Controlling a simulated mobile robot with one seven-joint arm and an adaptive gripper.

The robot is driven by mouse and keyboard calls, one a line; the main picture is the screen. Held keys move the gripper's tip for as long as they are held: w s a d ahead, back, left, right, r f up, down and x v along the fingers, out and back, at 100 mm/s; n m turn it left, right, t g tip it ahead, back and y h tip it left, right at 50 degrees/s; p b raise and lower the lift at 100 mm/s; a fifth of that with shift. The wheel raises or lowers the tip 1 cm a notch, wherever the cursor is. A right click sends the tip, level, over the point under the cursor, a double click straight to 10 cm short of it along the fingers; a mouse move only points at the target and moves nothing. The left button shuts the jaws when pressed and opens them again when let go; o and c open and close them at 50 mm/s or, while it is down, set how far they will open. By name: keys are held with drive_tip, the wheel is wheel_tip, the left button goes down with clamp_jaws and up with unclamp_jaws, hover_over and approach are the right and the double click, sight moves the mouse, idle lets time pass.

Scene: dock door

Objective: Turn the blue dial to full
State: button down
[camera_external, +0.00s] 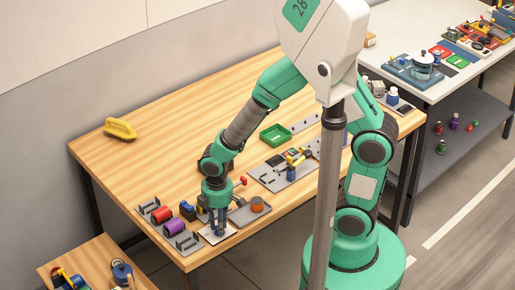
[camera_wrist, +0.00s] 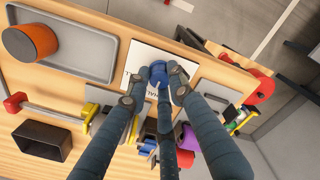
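The blue dial (camera_wrist: 158,72) stands on a white plate (camera_wrist: 140,55) in the wrist view. Dark printed letters show on the plate beside it, partly covered by my fingers. My gripper (camera_wrist: 157,84) has its fingertips close around the dial, one at its left, one at its right and one in front. The side fingertips appear to press on it. In the external view my gripper (camera_external: 219,234) points down at the white plate (camera_external: 211,238) near the table's front edge, and its fingers hide the dial. I cannot read the dial's setting.
A grey tray with an orange knob (camera_wrist: 30,42) lies beside the plate. A red-handled lever (camera_wrist: 14,103), a black open box (camera_wrist: 42,140) and a purple cylinder (camera_external: 174,227) are close by.

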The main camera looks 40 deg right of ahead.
drive_tip(key=shift+m, duration=0.4)
drive_tip(key=m+p, duration=0.2)
drive_tip(key=m, duration=0.2)
drive_tip(key=shift+a+r+p, duration=0.1)
drive_tip(key=shift+r+p, duration=0.05)
drive_tip(key=shift+p, duration=0.2)
drive_tip(key=m+p, duration=0.1)
drive_tip(key=m, duration=0.4)
drive_tip(key=shift+w+p, duration=0.1)
drive_tip(key=shift+p, duration=0.2)
drive_tip(key=shift+m, duration=0.4)
drive_tip(key=c, duration=1.5)
unclamp_jaws()
drive_tip(key=shift+a+r, duration=0.1)
drive_tip(key=shift+r, duration=5.8)
